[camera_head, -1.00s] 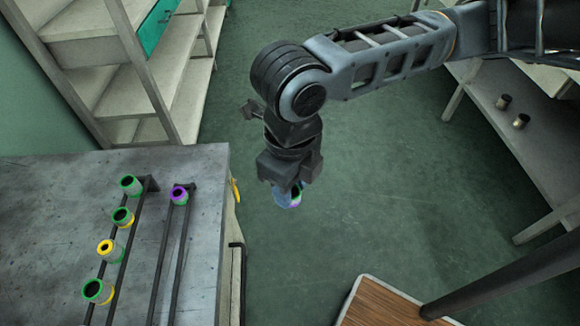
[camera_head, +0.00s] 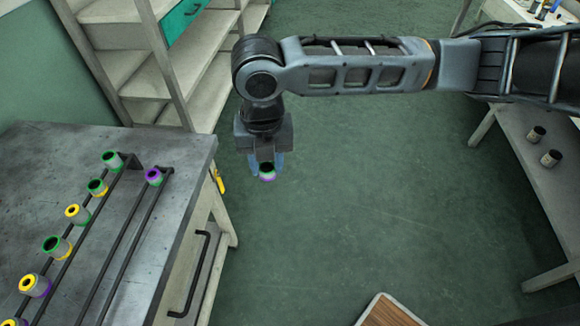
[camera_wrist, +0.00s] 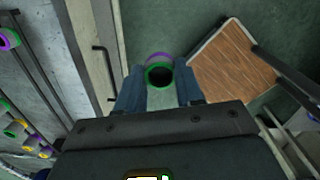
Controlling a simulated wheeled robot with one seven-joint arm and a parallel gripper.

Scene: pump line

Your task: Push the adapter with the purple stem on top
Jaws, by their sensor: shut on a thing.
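My gripper (camera_head: 267,163) is shut on a grey adapter (camera_head: 268,174) with a green ring at its upper end and a purple ring at its lower end. It hangs over open floor, right of the metal table. In the wrist view the held adapter (camera_wrist: 159,74) sits between the blue fingers, green ring nearer the camera. An adapter with a purple ring on top (camera_head: 153,176) sits at the far end of the right-hand rail pair. Several adapters with green or yellow tops, such as the green-topped one (camera_head: 111,160), line the left-hand rail pair.
The metal table (camera_head: 50,150) carries the dark rails (camera_head: 122,250) and has a black handle (camera_head: 196,275) on its side. Shelves stand behind it. A bench with two dark cylinders (camera_head: 551,158) is at right. A wooden-topped piece (camera_head: 388,312) is at the bottom. The floor between is clear.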

